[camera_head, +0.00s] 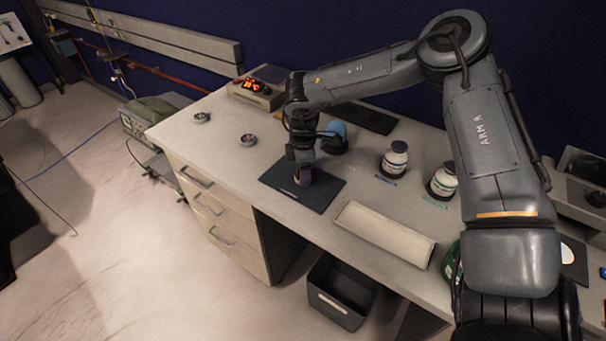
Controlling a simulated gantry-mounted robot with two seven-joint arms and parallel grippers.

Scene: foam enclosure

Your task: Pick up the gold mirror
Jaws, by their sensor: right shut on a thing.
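My right gripper (302,172) points straight down over the dark mat (318,200) on the bench. It is shut on a small purplish round object (304,178), mostly hidden by the fingers. I cannot tell from its colour whether this is the gold mirror. It is at or just above the mat; contact is unclear. No clearly gold thing shows elsewhere. Two small round metallic pieces, one at the left (201,117) and one nearer the middle (248,140), lie on the bench. My left gripper is not in view.
A blue rounded item (335,136) stands just behind my gripper. Two white-labelled bottles, one (394,160) left of the other (441,181), stand to the right. A pale shallow tray (384,233) lies at the front edge. A device with a red display (257,92) is at the back.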

